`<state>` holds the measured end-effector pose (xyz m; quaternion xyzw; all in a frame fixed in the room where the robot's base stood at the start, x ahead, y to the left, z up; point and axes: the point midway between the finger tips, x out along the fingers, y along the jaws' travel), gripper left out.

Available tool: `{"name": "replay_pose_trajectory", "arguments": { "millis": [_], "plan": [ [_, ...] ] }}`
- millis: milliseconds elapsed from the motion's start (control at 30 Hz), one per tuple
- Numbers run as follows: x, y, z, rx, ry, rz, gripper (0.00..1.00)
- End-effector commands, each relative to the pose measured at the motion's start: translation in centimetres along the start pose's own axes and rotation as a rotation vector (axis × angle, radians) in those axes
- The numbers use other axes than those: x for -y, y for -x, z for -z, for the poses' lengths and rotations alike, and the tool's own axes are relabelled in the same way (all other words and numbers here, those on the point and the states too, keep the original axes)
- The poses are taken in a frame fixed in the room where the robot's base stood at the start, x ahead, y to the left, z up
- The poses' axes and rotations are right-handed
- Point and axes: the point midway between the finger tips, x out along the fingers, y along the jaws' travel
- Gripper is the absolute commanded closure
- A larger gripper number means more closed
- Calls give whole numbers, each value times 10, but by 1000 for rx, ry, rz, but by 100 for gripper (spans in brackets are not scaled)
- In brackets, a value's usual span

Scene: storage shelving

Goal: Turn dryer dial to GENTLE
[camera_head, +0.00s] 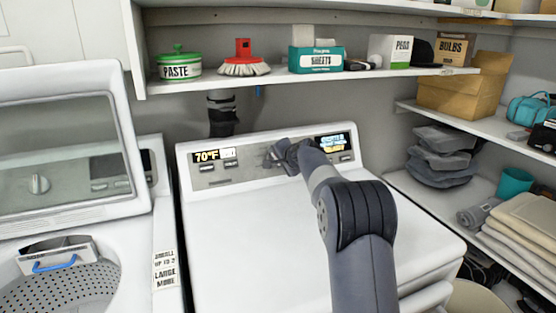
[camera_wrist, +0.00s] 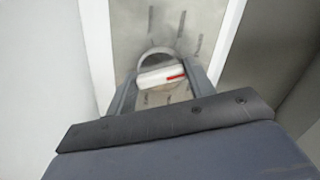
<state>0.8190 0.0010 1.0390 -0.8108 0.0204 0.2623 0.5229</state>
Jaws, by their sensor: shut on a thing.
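The dryer (camera_head: 300,215) is the white machine in the middle of the head view, with a grey control panel (camera_head: 232,172) at its back. My gripper (camera_head: 281,154) is at the middle of that panel and hides the dial there. In the wrist view the dial (camera_wrist: 154,78) is a white knob with a red mark at its right end, in front of a grey round base. My gripper's fingers (camera_wrist: 162,82) are on either side of the knob and shut on it. The labels around the dial are too blurred to read.
A washer with a raised lid (camera_head: 60,150) stands to the left. A shelf (camera_head: 300,80) with a paste tin, brush and boxes runs above the dryer. Shelves with folded cloths (camera_head: 525,220) are at the right. The dryer's top is clear except for my arm above it.

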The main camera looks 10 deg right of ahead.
Motion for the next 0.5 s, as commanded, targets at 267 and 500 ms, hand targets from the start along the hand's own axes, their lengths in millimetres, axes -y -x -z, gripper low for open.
{"name": "replay_pose_trajectory", "arguments": {
  "millis": [267, 500],
  "plan": [
    [0, 0, -1, 2, -1, -1, 29],
    [0, 0, 0, 1, -1, -1, 29]
  ]
}}
